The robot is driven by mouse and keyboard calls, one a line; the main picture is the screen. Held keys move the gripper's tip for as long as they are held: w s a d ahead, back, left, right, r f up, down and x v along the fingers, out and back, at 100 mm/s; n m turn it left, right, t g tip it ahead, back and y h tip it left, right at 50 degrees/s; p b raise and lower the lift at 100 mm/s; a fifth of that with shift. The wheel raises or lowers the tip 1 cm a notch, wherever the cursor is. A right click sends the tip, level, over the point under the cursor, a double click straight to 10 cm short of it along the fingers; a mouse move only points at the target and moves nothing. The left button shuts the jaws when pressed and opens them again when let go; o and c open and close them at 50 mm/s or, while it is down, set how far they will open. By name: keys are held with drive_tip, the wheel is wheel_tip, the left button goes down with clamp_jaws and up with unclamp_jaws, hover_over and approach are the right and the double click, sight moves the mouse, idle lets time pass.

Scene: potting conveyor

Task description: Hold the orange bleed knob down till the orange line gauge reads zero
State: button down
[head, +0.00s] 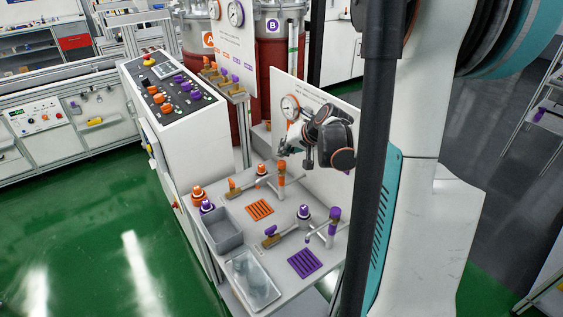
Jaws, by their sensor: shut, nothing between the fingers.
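The orange line gauge (289,107) is a round white dial with an orange rim on the white back panel, left of my wrist. Its reading is too small to tell. An orange knob on a pale collar (262,169) stands on the orange line at the back of the bench; another orange knob (197,191) stands at the bench's left edge. I cannot tell from labels which is the bleed knob. My gripper (284,149) is shut and empty, in front of the panel below the gauge, above and right of the line knob. It appears apart from both knobs.
An orange-topped post (281,172) stands close under my gripper. The purple line (304,212) has similar fittings nearer the front. A grey bin (218,230), a clear-looking tray (252,278) and orange (260,210) and purple (304,263) slotted pads occupy the bench.

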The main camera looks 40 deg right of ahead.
drive_tip(key=shift+r+p, duration=1.45)
drive_tip(key=shift+r, duration=0.75)
drive_tip(key=shift+f, duration=0.1)
